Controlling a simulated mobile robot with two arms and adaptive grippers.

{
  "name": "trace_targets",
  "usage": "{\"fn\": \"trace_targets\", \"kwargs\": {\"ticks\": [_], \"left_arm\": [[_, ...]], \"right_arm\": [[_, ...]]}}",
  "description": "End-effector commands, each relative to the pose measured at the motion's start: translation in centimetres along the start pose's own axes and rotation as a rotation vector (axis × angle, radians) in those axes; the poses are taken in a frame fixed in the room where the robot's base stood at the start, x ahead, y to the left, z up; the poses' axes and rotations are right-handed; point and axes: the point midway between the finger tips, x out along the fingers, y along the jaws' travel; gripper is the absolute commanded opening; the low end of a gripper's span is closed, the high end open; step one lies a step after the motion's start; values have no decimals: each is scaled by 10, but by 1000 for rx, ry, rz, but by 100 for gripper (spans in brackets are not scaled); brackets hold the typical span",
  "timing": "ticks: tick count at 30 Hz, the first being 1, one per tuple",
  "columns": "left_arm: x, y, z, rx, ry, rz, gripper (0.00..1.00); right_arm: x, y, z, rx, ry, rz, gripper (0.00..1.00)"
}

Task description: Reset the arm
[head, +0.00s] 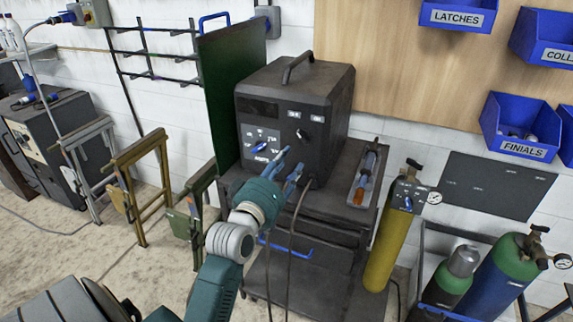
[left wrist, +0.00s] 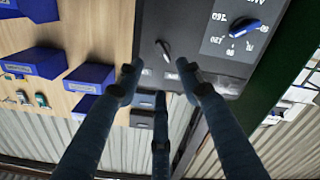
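My left gripper (head: 293,167) reaches up from the lower middle of the head view. Its blue fingers are in front of the dark welding machine (head: 325,85), near the lower part of its front panel. In the left wrist view the fingers (left wrist: 158,70) are spread apart with nothing between them. The panel shows there upside down, with a black switch (left wrist: 163,50) just beyond the fingertips and a blue knob (left wrist: 238,27) to the right. I cannot tell whether a fingertip touches the panel. My right gripper is not in view.
The machine stands on a dark cart (head: 322,256) with a blue handle, and a tray (head: 366,180) lies beside it. A yellow cylinder (head: 388,250) and green-topped cylinders (head: 500,270) stand right. Trestles (head: 140,185) stand left, a green screen (head: 228,85) behind.

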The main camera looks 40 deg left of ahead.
Motion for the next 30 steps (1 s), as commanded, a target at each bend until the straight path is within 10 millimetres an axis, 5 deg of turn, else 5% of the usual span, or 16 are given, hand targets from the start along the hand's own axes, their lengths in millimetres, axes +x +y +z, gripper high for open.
{"fn": "trace_targets", "kwargs": {"ticks": [13,17,23,30], "left_arm": [[1,0,1,1,-2,-1,37],[5,-14,26,17,-42,-21,37],[9,-78,140,109,-225,-105,37],[-33,-166,296,268,-495,-192,37]], "right_arm": [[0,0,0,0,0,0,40],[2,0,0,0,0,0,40],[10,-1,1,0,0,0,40],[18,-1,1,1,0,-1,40]]}}
